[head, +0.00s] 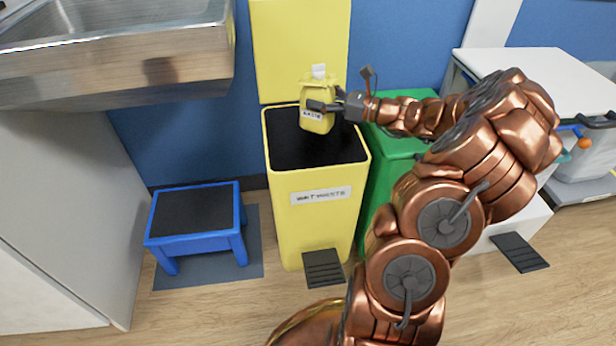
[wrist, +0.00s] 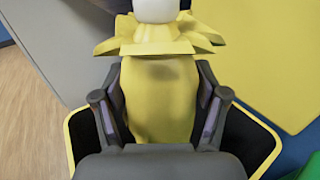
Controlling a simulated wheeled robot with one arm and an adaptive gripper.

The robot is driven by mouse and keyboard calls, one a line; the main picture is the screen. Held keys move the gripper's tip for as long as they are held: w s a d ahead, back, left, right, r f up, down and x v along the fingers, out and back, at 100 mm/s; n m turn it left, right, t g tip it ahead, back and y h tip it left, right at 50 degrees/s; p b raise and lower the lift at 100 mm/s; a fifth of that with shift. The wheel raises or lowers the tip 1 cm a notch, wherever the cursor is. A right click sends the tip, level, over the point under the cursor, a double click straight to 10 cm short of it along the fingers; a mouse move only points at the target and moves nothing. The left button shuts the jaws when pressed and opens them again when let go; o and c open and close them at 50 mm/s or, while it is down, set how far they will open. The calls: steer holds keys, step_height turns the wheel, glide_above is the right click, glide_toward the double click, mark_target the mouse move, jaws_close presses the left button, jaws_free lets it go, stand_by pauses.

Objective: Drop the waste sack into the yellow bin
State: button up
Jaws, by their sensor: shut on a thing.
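The waste sack (head: 317,122) is small and yellow, with a white tie at its top and a printed label. It also shows in the wrist view (wrist: 160,95), upright between the two fingers. My gripper (head: 328,107) is shut on the sack and holds it over the yellow bin (head: 312,225). The bin's lid (head: 298,50) stands raised at the back, and the opening is dark inside. In the wrist view the bin's rim (wrist: 262,152) lies around and below the sack. The head view does not clearly show whether the sack's bottom is below the rim.
A green bin (head: 390,165) stands right of the yellow bin, partly behind my arm. A blue step stool (head: 195,222) stands to the left. A steel sink (head: 120,50) is at upper left. A white cart (head: 560,75) is at the right.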

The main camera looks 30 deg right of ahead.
steer(key=shift+f+b, duration=1.25)
steer(key=shift+f, duration=0.45)
steer(key=shift+r, duration=0.1)
steer(key=o, duration=1.5)
steer(key=v, duration=1.2)
